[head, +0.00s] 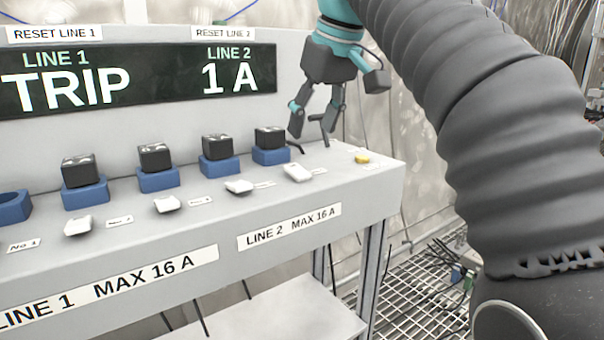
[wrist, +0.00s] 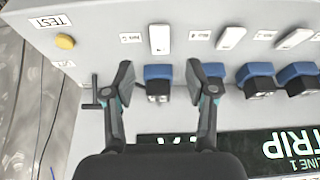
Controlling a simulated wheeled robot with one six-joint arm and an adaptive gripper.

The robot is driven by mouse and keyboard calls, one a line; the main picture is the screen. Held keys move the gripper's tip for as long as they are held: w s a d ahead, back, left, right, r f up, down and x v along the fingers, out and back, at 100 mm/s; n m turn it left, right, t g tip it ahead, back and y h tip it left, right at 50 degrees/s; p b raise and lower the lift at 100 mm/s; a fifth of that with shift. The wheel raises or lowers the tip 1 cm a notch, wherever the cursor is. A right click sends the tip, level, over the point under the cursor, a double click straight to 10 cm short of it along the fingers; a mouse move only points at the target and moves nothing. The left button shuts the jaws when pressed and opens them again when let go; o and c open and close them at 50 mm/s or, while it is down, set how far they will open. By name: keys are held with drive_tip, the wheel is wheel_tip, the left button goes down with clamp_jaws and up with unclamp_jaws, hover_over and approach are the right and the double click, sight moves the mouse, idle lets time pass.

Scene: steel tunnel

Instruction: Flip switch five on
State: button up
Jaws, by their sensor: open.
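Switch five looks to be the rightmost white rocker (head: 298,172) on the grey panel top. It also shows in the wrist view (wrist: 160,40), beside a small label hard to read. I cannot tell its on or off position. My gripper (head: 312,128) is open and empty above the panel's right end, behind the switch. In the wrist view its fingers (wrist: 160,82) appear either side of the rightmost blue socket (wrist: 158,71) and its black block, with switch five beyond the fingertips. Contact is not visible.
More white switches (head: 167,204) and blue sockets with black blocks (head: 155,157) stand leftward; the far-left socket (head: 14,207) looks empty. A yellow button (head: 362,157) and dark T-shaped handle (wrist: 95,92) are near the right end. The display (head: 140,78) reads LINE 1 TRIP, LINE 2 1 A.

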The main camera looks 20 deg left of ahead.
sight(299, 172)
drive_tip(key=b+x, duration=0.3)
drive_tip(key=x, duration=0.6)
drive_tip(key=shift+r, duration=0.1)
clamp_jaws()
